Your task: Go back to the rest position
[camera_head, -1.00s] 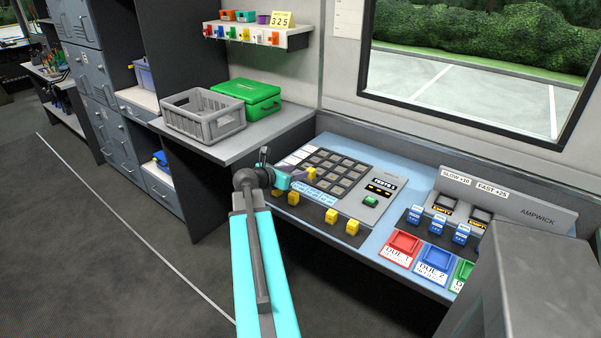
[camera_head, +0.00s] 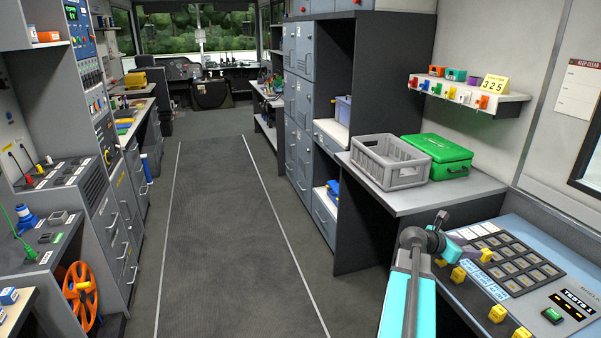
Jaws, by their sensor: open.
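My arm (camera_head: 408,300), turquoise with dark grey joints, reaches up from the bottom right of the head view. My gripper (camera_head: 468,247) is at its far end, small and partly hidden by the wrist. It is beside the left edge of the dark key grid (camera_head: 510,262) on the blue console. A yellow block (camera_head: 486,255) shows close to the fingertips; I cannot tell whether they touch. The gripper is open.
A grey crate (camera_head: 391,164) and a green case (camera_head: 437,155) stand on the counter behind my gripper. A shelf (camera_head: 470,95) hangs above. Yellow blocks (camera_head: 498,313) line the console's front. The aisle floor (camera_head: 225,230) is clear. An orange reel (camera_head: 82,297) stands at left.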

